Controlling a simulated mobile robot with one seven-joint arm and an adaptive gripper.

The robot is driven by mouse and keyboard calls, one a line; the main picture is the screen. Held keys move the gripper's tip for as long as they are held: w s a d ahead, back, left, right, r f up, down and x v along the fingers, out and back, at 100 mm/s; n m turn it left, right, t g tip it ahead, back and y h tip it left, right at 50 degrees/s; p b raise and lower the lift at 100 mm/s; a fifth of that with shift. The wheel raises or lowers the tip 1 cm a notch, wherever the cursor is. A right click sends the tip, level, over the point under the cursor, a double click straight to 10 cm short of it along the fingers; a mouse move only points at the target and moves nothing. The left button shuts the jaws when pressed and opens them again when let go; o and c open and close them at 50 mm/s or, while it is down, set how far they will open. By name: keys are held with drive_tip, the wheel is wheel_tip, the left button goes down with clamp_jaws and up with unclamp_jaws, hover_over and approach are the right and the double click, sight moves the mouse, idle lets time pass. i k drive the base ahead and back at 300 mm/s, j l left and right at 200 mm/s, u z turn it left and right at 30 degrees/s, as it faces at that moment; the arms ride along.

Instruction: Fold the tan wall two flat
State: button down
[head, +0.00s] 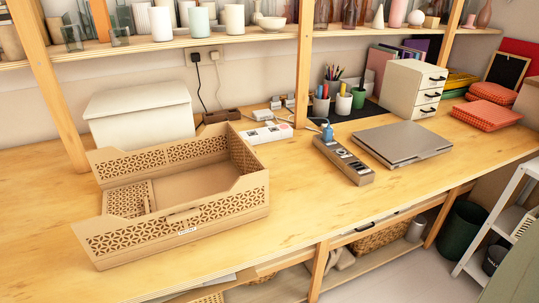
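A tan collapsible crate (185,190) with cut-out lattice walls stands on the wooden worktop, left of centre. Its long back wall (165,158), its short right wall (243,158) and its long front wall (190,222) stand up. The front wall carries a small white label (187,232), too small to read surely. At the left end, a lattice panel (128,199) appears folded inward, low inside the crate, leaving that side open. No marking shows which wall is wall two. My gripper is not in view.
A white lidded box (140,112) stands close behind the crate. A power strip (343,160) and a grey laptop (402,144) lie to the right. A shelf upright (52,85) rises behind the crate's left. Bare worktop (35,215) lies left of the crate.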

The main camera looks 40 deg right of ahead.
sight(244, 157)
drive_tip(key=l, duration=0.65)
drive_tip(key=k+l, duration=0.15)
drive_tip(key=l, duration=1.1)
drive_tip(key=k+l+u, duration=0.1)
drive_tip(key=k+l, duration=0.3)
drive_tip(key=k, duration=0.1)
